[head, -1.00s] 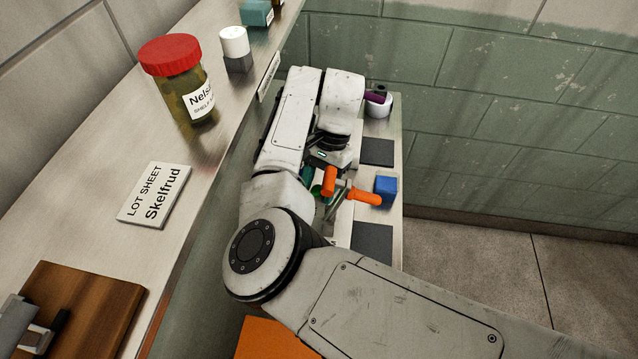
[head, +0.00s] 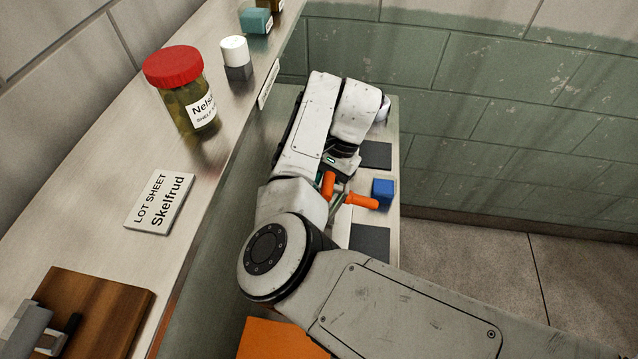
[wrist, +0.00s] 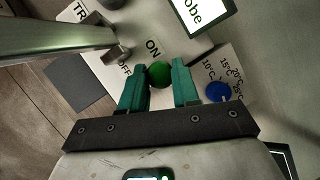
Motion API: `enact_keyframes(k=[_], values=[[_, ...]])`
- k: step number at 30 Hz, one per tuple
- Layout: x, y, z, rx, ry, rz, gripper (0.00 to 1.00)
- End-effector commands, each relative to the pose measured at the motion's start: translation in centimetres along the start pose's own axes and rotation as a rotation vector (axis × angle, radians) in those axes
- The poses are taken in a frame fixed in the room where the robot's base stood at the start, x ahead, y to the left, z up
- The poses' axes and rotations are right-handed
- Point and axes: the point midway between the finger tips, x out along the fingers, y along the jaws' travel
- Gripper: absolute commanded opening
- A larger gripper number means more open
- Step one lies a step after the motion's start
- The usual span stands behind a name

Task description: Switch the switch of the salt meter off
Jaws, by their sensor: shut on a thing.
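In the wrist view my gripper (wrist: 163,72) has teal fingers on both sides of a round green knob (wrist: 160,75), and it is shut on this knob. The knob is beside the printed words ON and OFF on a pale panel (wrist: 200,56). ON is above the knob and OFF is to its left. A lit display (wrist: 204,12) ending in "obe" is at the top. The rest of the switch under the knob is hidden. In the head view my arm covers the knob and the fingertips.
A blue dial (wrist: 218,91) with temperature marks is right of the fingers. Orange handles (head: 361,201) and a blue block (head: 383,191) are beside my wrist. A shelf at left holds a red-lidded jar (head: 182,88) and a lot sheet (head: 160,204).

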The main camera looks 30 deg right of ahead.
Motion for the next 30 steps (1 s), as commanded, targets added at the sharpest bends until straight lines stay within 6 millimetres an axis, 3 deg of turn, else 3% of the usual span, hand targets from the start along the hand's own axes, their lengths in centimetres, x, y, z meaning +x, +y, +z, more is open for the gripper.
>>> enact_keyframes(k=[18, 30], values=[[-0.6, 2.7, -1.1, -0.19, -0.214, -0.48, 0.0], [-0.1, 3.9, -1.6, -0.278, -0.306, -0.68, 0.0]])
